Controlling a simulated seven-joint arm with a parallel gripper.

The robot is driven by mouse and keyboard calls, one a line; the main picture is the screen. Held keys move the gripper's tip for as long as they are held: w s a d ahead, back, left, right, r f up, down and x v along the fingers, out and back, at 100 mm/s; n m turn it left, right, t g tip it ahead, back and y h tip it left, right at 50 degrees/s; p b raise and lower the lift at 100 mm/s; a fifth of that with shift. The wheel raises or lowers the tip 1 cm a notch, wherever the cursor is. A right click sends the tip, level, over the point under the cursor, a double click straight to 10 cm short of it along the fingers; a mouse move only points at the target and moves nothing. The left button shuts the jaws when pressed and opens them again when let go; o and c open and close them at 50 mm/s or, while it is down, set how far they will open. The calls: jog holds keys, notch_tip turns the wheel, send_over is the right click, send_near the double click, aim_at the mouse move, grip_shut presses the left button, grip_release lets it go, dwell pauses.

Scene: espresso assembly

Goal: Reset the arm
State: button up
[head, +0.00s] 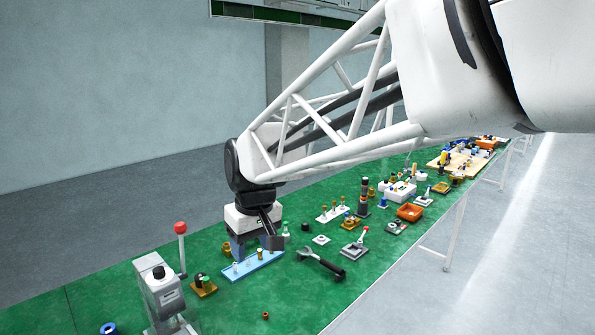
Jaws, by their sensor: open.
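My arm reaches in from the upper right, and my gripper (272,243) hangs at its far end over the green table (80,290). It is open, with one dark finger clearly seen; I see nothing held in it. A blue tray (262,262) with small upright pieces lies just under and beside it. I cannot tell whether the gripper touches anything there.
A grey machine with a red-knobbed lever (180,228) stands at the front left. A portafilter-like tool (322,262) lies to the right. Several small parts, an orange bin (410,212) and a white box (398,190) fill the table further back.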

jog(key=s+d+f+m, duration=0.2)
jog(key=s+d+m, duration=0.2)
jog(key=s+d, duration=0.6)
jog(key=s+d+f+m+t+h, duration=0.1)
jog(key=s+d+f+m, duration=0.2)
jog(key=s+d, duration=0.7)
jog(key=d, duration=0.7)
jog(key=shift+s+d+m+t, duration=0.2)
jog(key=shift+s+m+t, duration=0.1)
jog(key=shift+m, duration=0.1)
